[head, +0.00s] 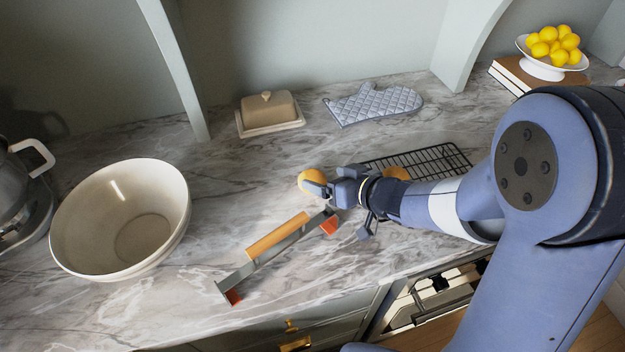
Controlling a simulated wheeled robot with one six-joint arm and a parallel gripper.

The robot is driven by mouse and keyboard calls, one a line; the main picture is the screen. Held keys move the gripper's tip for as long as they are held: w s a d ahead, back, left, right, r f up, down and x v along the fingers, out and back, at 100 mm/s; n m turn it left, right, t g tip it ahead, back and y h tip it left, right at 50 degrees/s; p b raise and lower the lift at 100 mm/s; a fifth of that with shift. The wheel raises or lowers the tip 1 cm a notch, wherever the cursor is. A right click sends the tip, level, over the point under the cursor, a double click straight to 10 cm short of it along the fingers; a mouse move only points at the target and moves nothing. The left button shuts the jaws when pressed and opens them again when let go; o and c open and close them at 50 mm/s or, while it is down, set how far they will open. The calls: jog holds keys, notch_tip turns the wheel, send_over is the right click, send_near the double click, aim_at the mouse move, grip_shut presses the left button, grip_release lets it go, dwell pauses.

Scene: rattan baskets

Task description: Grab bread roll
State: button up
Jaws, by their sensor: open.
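A round golden bread roll (309,177) is at the tip of my gripper (320,198), in the middle of the marble counter. The gripper's upper finger overlaps the roll's lower right edge in the picture. Whether they touch, I cannot tell. My gripper is open, and the roll does not look enclosed between the fingers. A second golden-brown roll (397,173) shows by the black wire rack (430,158). My arm hides part of that roll and the near part of the rack.
A metal bar tool (276,238) with a wooden handle and orange ends lies just below my gripper. A cream bowl (125,220) stands left. A butter dish (269,113) and quilted mitt (372,103) lie behind. Lemons fill a white stand (545,65) at back right. Counter left of the roll is clear.

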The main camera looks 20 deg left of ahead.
aim_at(320, 178)
jog(key=shift+x, duration=1.9)
jog(key=shift+s+f, duration=0.15)
jog(key=shift+c, duration=0.4)
jog(key=c, duration=0.8)
